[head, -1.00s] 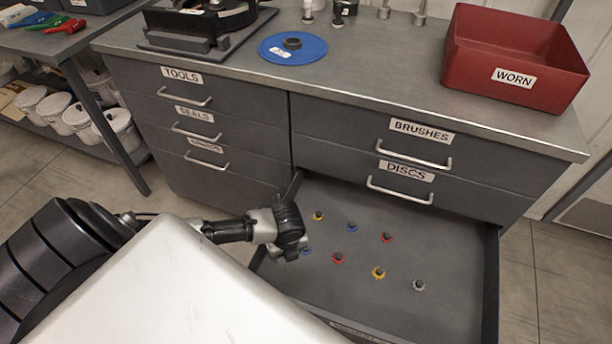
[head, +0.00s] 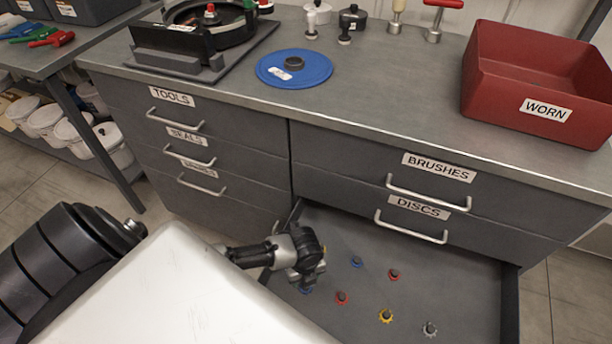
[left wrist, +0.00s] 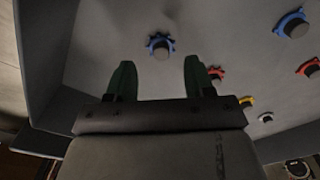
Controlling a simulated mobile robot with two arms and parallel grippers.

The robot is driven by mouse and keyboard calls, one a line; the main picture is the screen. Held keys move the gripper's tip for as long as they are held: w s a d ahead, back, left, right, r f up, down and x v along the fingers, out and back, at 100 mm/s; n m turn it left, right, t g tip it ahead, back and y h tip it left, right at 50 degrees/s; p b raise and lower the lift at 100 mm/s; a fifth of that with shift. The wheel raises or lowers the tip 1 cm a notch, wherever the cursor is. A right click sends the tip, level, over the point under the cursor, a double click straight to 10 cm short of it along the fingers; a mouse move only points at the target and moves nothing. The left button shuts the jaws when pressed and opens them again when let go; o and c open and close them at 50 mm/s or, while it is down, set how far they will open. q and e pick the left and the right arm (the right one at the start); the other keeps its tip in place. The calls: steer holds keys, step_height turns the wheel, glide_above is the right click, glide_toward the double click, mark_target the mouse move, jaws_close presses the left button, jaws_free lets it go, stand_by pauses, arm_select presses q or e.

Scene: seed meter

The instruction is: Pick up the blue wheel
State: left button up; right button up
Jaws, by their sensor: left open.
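One blue wheel (head: 357,262) lies clear near the back. The other blue wheel (head: 306,290) is mostly hidden by my left gripper (head: 304,277) in the head view. In the left wrist view that blue wheel (left wrist: 160,44) shows just beyond the gap between the open, empty fingers (left wrist: 159,64), apart from them. The clear blue wheel (left wrist: 292,24) is at the upper right there. My right gripper is not in view.
Red wheels (head: 342,298) (head: 394,274), a yellow wheel (head: 386,316) and a grey wheel (head: 430,329) lie in the same drawer. The drawer's side wall (left wrist: 40,60) is close to the left finger. The counter above carries a blue disc (head: 270,75) and a red WORN bin (head: 500,100).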

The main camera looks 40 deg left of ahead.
arm_select(q)
steer(key=f, duration=0.2)
steer(key=f+b, duration=0.1)
steer(key=f, duration=0.1)
steer(key=shift+s+d, duration=0.25)
steer(key=shift+d, duration=0.15)
steer(key=shift+f, duration=0.5)
steer(key=shift+c, duration=0.6)
jaws_close()
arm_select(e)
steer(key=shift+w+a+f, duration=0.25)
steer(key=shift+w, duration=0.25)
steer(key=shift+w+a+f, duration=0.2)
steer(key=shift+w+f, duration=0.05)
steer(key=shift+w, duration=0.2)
